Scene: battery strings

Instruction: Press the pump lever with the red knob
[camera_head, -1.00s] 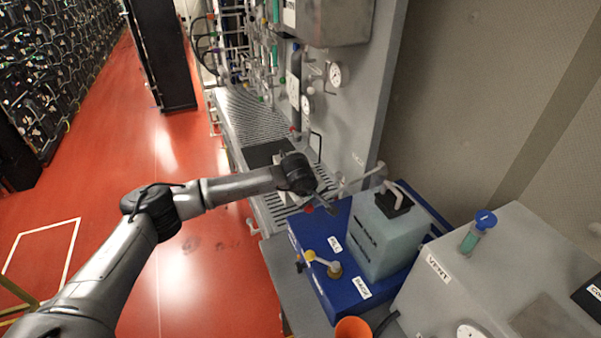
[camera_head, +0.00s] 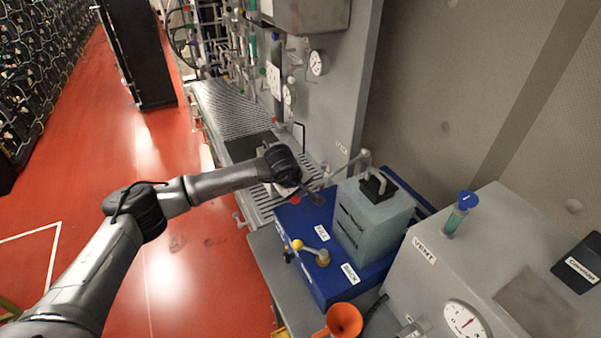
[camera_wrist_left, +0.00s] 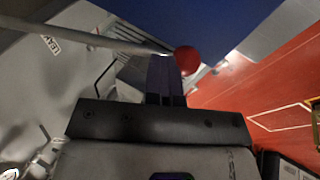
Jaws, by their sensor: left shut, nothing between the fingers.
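My left gripper (camera_head: 315,196) is shut and empty, right beside the knob and at the lever's end. In the left wrist view the shut fingers (camera_wrist_left: 165,62) lie just left of the red knob (camera_wrist_left: 187,60). The lever rod (camera_wrist_left: 95,38) comes in from the upper left and meets the fingertips; I cannot tell whether they touch. My right gripper is not in view.
A translucent tank (camera_head: 372,224) stands on the blue base behind a yellow-knobbed valve (camera_head: 310,250). An orange funnel (camera_head: 344,320) is in front. A grey cabinet with a gauge (camera_head: 464,320) is at the right. The red floor (camera_head: 150,200) at left is clear.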

